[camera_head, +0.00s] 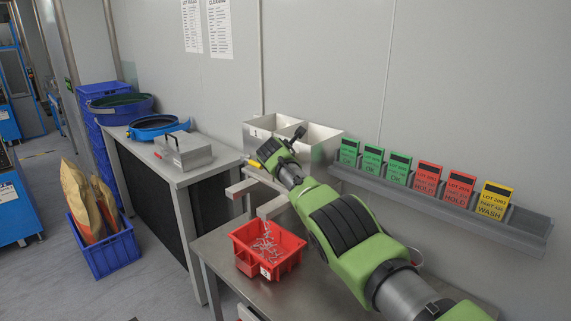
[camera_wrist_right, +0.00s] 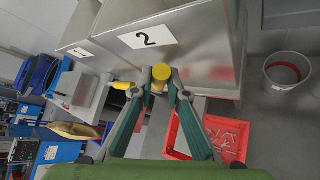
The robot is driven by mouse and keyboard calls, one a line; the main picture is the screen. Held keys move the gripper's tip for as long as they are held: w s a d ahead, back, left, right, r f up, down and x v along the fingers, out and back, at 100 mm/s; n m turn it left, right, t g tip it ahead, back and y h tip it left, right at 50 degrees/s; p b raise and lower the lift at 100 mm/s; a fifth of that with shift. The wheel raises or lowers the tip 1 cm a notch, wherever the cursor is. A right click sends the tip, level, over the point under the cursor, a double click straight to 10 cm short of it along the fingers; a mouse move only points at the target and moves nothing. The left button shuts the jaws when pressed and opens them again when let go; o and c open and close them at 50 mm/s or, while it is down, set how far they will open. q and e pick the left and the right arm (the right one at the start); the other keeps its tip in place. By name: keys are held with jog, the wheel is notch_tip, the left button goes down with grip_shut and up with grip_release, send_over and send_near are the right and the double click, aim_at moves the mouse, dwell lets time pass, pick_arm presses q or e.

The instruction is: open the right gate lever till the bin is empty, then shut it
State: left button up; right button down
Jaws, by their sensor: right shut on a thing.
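The right gate lever has a yellow round knob (camera_wrist_right: 162,71) under the steel bin marked 2 (camera_wrist_right: 195,50). My right gripper (camera_wrist_right: 160,82) is shut on this knob in the right wrist view. In the head view my right gripper (camera_head: 268,152) is in front of the steel bins (camera_head: 322,146), and my arm hides the lever. A second yellow handle (camera_wrist_right: 123,85) shows left of the gripper in the wrist view. A red tray (camera_head: 285,263) below holds several small metal parts (camera_head: 265,246). The inside of bin 2 is mostly hidden. My left gripper is not in view.
A wall rail (camera_head: 450,207) with green, red and yellow lot cards is at the right. A steel box (camera_head: 183,152) and blue sieve rings stand on the left bench. A round grey pail (camera_wrist_right: 287,71) is at the right of the wrist view.

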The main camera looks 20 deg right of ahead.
jog(key=shift+r, duration=0.1)
dwell(0.5)
jog(key=c, duration=2)
grip_release()
jog(key=shift+o, duration=0.2)
jog(key=shift+s+r, duration=0.1)
jog(key=shift+s, duration=0.05)
jog(key=shift+a, duration=0.15)
jog(key=s+a+r, duration=0.1)
jog(key=s+a, duration=0.6)
jog(key=s, duration=0.5)
jog(key=shift+s+r, duration=0.25)
jog(key=shift+s, duration=0.15)
